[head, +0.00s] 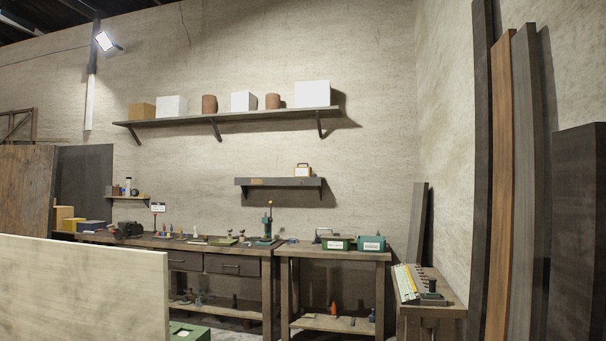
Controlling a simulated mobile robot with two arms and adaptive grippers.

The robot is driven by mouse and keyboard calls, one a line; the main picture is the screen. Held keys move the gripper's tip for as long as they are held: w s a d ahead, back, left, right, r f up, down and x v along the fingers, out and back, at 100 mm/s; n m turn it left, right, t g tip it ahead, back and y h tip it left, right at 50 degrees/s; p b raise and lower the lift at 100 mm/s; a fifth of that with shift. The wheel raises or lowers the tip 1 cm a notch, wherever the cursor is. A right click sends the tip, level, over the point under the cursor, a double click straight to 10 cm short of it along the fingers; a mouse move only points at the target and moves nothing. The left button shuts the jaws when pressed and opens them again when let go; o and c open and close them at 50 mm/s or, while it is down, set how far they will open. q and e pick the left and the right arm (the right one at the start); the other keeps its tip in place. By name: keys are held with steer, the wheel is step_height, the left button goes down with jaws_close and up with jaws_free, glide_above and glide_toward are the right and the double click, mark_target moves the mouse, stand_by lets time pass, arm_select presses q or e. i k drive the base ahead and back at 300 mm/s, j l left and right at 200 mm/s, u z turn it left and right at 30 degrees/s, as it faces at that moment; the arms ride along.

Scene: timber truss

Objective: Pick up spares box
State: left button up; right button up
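No box in the head view can be read as the spares box; the labels are too small. Two boxes with white labels stand side by side on the right part of the workbench: a green box (337,247) and a teal box (372,249). A small yellow and white box (303,171) with a handle sits on the small wall shelf (280,183). A green box (188,332) is partly visible low down behind the pale panel. Neither of my grippers is in view.
A pale panel (80,285) blocks the lower left. The workbench (210,250) runs along the back wall with several tools on it. A side stand (435,306) is at the right, near tall leaning boards (501,180). A long shelf (235,116) holds several boxes and pots.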

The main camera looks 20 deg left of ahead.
mark_target(299, 172)
steer(key=i+j+u, duration=0.15)
steer(key=i, duration=0.3)
steer(key=i+j+u, duration=0.15)
steer(key=i, duration=0.35)
steer(key=i+j+u, duration=0.15)
steer(key=i, duration=0.35)
steer(key=i+u, duration=0.1)
steer(key=i, duration=0.6)
steer(key=i+l, duration=0.1)
steer(key=i, duration=0.6)
steer(key=i+l+u, duration=0.15)
steer(key=i, duration=0.55)
steer(key=i+j+u, duration=0.1)
steer(key=i, duration=1)
steer(key=i+j+u, duration=0.1)
steer(key=i+j, duration=0.15)
steer(key=i, duration=0.9)
